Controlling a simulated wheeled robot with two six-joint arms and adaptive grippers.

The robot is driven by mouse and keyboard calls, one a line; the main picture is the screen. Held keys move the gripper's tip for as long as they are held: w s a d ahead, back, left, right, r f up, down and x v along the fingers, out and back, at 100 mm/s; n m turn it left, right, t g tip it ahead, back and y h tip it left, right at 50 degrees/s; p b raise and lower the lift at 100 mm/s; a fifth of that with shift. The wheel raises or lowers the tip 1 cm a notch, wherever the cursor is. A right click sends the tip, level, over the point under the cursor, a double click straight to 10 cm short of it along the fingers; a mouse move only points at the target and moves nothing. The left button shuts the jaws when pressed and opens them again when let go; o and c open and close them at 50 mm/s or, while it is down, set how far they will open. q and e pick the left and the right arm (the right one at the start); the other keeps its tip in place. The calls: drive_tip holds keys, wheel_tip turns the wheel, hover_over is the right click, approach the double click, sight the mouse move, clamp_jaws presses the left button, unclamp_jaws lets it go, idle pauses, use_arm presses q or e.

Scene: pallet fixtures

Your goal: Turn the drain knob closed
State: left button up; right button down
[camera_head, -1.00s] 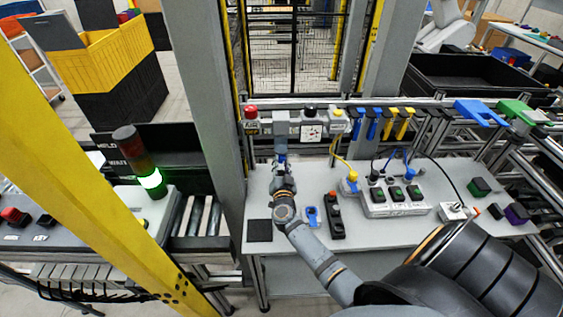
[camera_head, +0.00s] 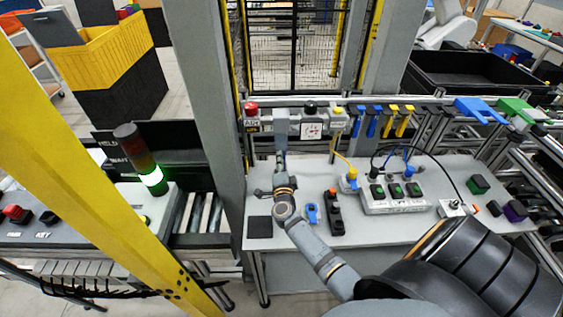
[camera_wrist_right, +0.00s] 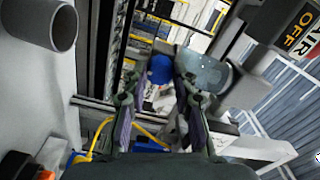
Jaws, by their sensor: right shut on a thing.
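A blue drain knob (camera_wrist_right: 158,69) shows between the fingertips in the right wrist view, beside a clear rounded bowl (camera_wrist_right: 203,71). My right gripper (camera_wrist_right: 160,80) has one finger on each side of the knob and is shut on it. In the head view my right gripper (camera_head: 281,160) is below the grey unit (camera_head: 281,124) on the rail at the back of the table. The knob is hidden there behind the gripper and wrist. My left gripper is in neither view now.
A dial gauge (camera_head: 312,130) and a red button (camera_head: 251,108) sit on the same rail. On the grey table (camera_head: 290,250) are a switch box (camera_head: 396,207), a black pendant (camera_head: 334,215) and a black pad (camera_head: 259,229). Blue and yellow hooks hang to the right.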

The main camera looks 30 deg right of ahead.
drive_tip(key=shift+m, duration=0.4)
drive_tip(key=c, duration=1.1)
unclamp_jaws()
drive_tip(key=shift+o, duration=0.2)
drive_tip(key=v, duration=1.2)
drive_tip(key=shift+s+f, duration=0.1)
drive_tip(key=shift+s, duration=0.05)
